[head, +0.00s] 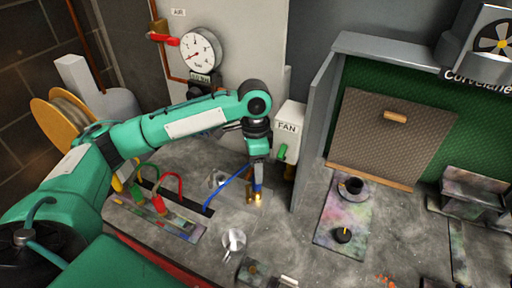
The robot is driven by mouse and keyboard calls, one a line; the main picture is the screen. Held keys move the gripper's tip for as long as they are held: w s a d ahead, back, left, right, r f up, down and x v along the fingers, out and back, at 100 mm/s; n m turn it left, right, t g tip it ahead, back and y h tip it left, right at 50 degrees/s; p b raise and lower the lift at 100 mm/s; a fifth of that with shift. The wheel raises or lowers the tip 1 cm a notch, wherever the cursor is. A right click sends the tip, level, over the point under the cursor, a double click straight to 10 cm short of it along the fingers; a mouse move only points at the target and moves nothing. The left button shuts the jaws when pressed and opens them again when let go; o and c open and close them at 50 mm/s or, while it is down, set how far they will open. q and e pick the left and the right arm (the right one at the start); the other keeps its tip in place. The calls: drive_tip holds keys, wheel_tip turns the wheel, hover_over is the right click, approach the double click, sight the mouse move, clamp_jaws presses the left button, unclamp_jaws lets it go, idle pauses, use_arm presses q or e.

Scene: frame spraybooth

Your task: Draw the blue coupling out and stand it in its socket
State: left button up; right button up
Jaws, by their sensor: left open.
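The blue coupling (257,188) is upright beneath my left gripper, with a brass-coloured part at its foot on the grey bench. Its blue hose (228,187) arches up to it from the slot in the bench panel on the left. My left gripper (257,181) points down with its open fingers at the coupling's top. The fingers are small here, and I cannot tell whether they touch it. The brass part may be the socket, but I cannot make out how the coupling sits in it. My right gripper is out of view.
The FAN box (289,131) stands close behind right of the gripper. A metal cup (233,241) stands in front. A paint-stained board (341,219) lies right.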

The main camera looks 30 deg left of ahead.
use_arm(q)
drive_tip(key=shift+s+d+f, duration=0.1)
drive_tip(key=shift+f, duration=1.2)
drive_tip(key=c, duration=1.1)
drive_tip(key=o, duration=0.4)
clamp_jaws()
drive_tip(key=shift+r, duration=0.1)
drive_tip(key=shift+r+p, duration=0.45)
drive_tip(key=shift+p, duration=0.3)
drive_tip(key=shift+r+p, duration=2.55)
drive_tip(key=shift+p, duration=0.65)
